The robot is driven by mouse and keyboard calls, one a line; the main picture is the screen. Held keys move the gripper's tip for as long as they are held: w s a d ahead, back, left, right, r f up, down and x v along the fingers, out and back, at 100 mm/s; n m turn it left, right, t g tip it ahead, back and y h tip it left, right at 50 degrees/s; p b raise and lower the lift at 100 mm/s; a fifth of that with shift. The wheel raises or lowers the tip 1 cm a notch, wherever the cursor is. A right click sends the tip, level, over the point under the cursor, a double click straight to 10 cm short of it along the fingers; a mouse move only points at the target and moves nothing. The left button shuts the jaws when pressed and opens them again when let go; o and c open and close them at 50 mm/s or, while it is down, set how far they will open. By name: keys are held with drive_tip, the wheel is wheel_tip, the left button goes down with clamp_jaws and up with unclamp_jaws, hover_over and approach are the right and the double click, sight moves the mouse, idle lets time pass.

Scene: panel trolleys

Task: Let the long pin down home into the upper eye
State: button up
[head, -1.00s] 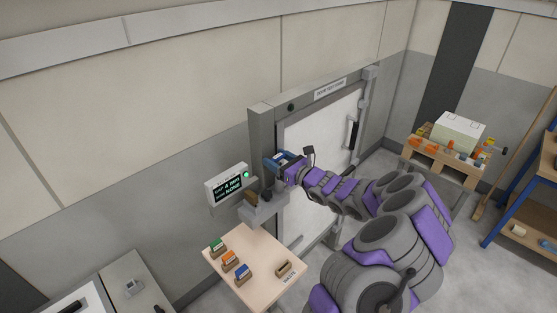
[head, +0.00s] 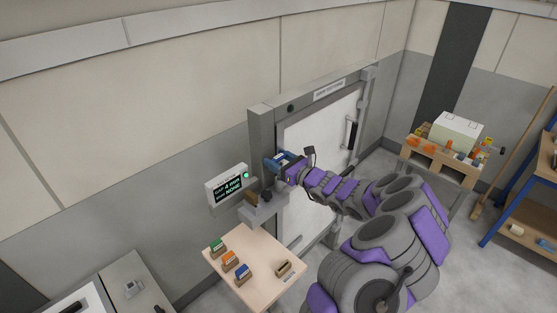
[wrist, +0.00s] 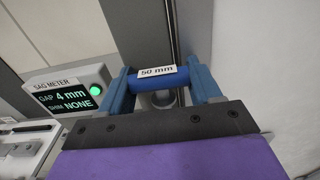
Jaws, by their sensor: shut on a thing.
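My gripper (wrist: 165,85) has blue fingers shut on a blue bar labelled "50 mm" (wrist: 150,79), which looks like the head of the long pin. A grey round part (wrist: 163,98) shows just below the bar. I cannot tell whether it is the pin's shaft or the upper eye. In the head view my gripper (head: 285,164) is at the grey door post (head: 262,132), beside the white panel (head: 312,130). The pin's lower end and the eye's opening are hidden by the gripper and wrist, so I cannot tell how deep the pin sits.
The sag meter (head: 228,185), left of the post, reads gap 4 mm, shim none, with a green light. Below, a small table (head: 262,252) bears green, orange and blue pieces in holders. A grey bracket (head: 262,212) juts out under my gripper.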

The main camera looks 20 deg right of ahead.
drive_tip(key=shift+d+f+b, duration=0.1)
drive_tip(key=shift+f+b, duration=1.35)
drive_tip(key=shift+f, duration=1.5)
idle(0.7)
drive_tip(key=o, duration=1.1)
drive_tip(key=shift+o, duration=0.2)
drive_tip(key=p+v, duration=0.2)
drive_tip(key=v, duration=0.6)
idle(0.5)
